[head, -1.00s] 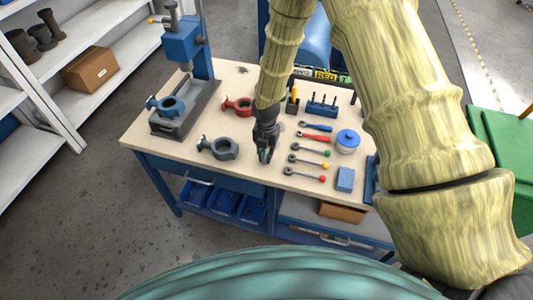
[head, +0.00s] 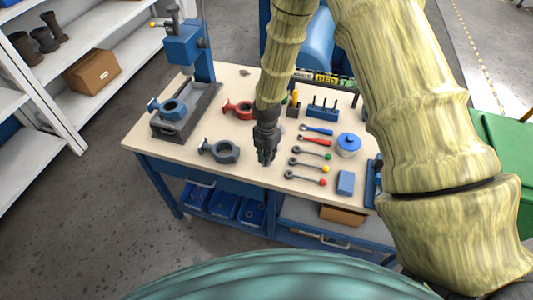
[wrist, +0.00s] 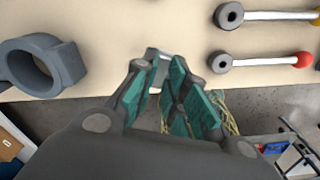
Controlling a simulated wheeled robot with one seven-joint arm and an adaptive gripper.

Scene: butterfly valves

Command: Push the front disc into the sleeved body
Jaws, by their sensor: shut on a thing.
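My gripper (head: 266,158) is low at the front edge of the bench, right of the grey body. In the wrist view its teal-padded fingers (wrist: 165,85) are shut on a small pale grey piece (wrist: 153,55) at their tips; mostly hidden, I cannot tell whether it is the disc. A grey ring-shaped valve body (head: 220,151) lies near the front edge; it also shows at the left of the wrist view (wrist: 42,65). A red body (head: 238,107) lies behind it. A blue body (head: 172,108) sits on the press base. I cannot make out which is sleeved.
A blue press (head: 187,45) stands at the bench's left. Right of my gripper lie several levers (head: 305,163), a blue-lidded jar (head: 348,144) and a blue block (head: 346,182). A blue tool rack (head: 322,112) stands behind. Bench top (head: 180,160) is bare at the front left.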

